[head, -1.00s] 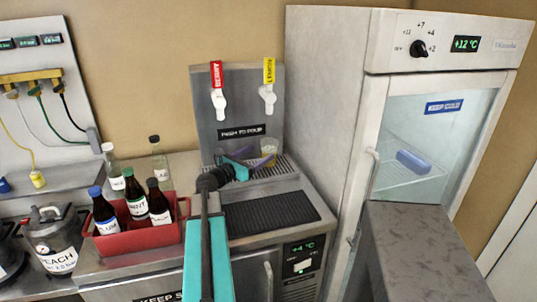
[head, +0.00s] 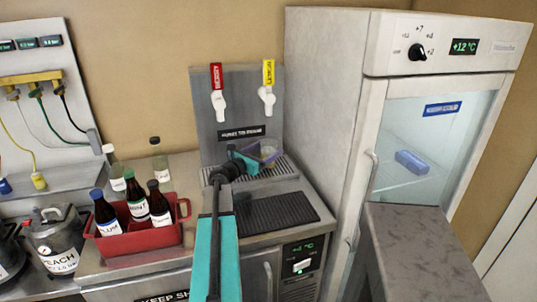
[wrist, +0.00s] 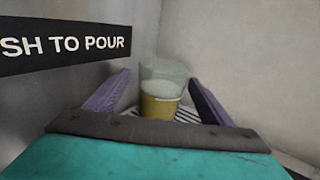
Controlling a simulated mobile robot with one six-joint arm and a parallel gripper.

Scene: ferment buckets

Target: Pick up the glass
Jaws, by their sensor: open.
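The glass (wrist: 161,104) stands upright on the drip grate in the wrist view, clear-walled with yellow liquid in its lower part. In the head view the glass (head: 269,149) sits under the yellow-handled tap, partly hidden by my fingers. My gripper (head: 258,153) is open, reaching over the grate at the height of the glass. In the wrist view my gripper's purple fingers (wrist: 159,80) show left and right of the glass, with gaps on both sides. I cannot tell how far the glass is between them.
The tap panel (head: 240,105) rises close behind and left of the glass, and the fridge (head: 325,110) wall stands to the right. A red crate (head: 140,236) of bottles is on the left counter. A black ribbed mat (head: 275,212) lies clear in front.

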